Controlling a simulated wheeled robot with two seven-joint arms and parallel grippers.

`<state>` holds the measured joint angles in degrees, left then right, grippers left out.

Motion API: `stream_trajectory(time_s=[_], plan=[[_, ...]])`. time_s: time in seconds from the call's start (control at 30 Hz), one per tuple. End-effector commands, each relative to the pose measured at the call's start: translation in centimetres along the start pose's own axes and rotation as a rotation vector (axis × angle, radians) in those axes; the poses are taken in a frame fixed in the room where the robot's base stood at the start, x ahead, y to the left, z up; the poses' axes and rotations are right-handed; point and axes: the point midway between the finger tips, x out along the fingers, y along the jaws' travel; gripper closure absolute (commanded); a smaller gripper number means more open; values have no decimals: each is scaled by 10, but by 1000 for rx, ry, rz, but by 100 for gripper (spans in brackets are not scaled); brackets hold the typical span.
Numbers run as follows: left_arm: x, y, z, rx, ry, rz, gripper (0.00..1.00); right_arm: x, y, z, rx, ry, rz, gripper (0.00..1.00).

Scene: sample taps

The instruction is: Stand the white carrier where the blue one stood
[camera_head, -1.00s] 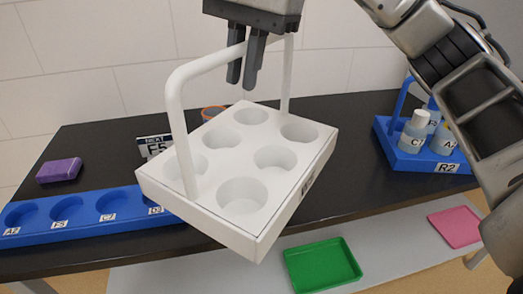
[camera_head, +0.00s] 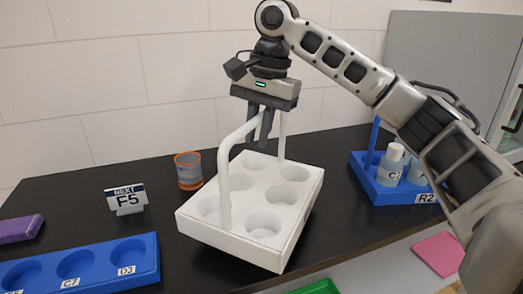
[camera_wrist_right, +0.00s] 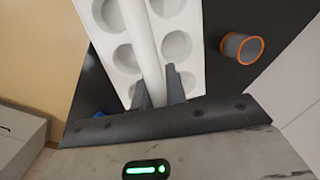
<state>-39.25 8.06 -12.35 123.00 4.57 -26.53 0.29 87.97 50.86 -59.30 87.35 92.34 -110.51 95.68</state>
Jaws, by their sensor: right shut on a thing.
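The white carrier (camera_head: 243,236) has several round empty wells and a tall handle. It is at the middle of the black table, slightly tilted in the head view; I cannot tell whether its underside touches the top. My right gripper (camera_head: 261,140) is shut on its handle bar from above. The right wrist view shows the fingers (camera_wrist_right: 160,88) around the handle, with the carrier's wells (camera_wrist_right: 176,45) on both sides. The blue carrier (camera_head: 397,190), marked R2, stands at the right with several bottles (camera_head: 390,163), partly hidden by my right arm. My left gripper is out of view.
A blue rack (camera_head: 100,268) with labelled wells lies front left. A sign reading NEXT F5 (camera_head: 126,200), an orange-rimmed cup (camera_head: 188,170) and a purple block (camera_head: 20,228) stand behind it. A pink tray (camera_head: 440,252) and a green tray (camera_head: 318,287) lie lower down.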

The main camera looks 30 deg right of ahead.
Motion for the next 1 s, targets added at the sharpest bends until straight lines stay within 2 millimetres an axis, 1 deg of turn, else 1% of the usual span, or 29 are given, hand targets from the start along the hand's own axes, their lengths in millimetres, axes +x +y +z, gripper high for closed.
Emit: stream_trajectory(time_s=[0.1,0.2,0.27,0.33,0.53,0.57,0.6,0.63,0.9,1.0], plan=[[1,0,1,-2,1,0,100,16,5,-16,7,1,3,100],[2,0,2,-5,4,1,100,32,7,-16,1,1,2,100],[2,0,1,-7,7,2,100,39,8,-17,1,1,2,100],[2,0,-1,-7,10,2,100,42,8,-17,1,1,0,100],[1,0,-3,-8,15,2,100,43,8,-17,1,0,-1,100],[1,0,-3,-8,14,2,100,44,8,-17,1,0,2,81],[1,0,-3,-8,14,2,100,44,8,-17,1,0,2,70],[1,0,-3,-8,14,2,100,44,8,-17,1,0,2,64],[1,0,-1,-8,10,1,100,43,8,-17,1,0,1,64],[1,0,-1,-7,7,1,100,37,7,-17,1,1,0,64]])
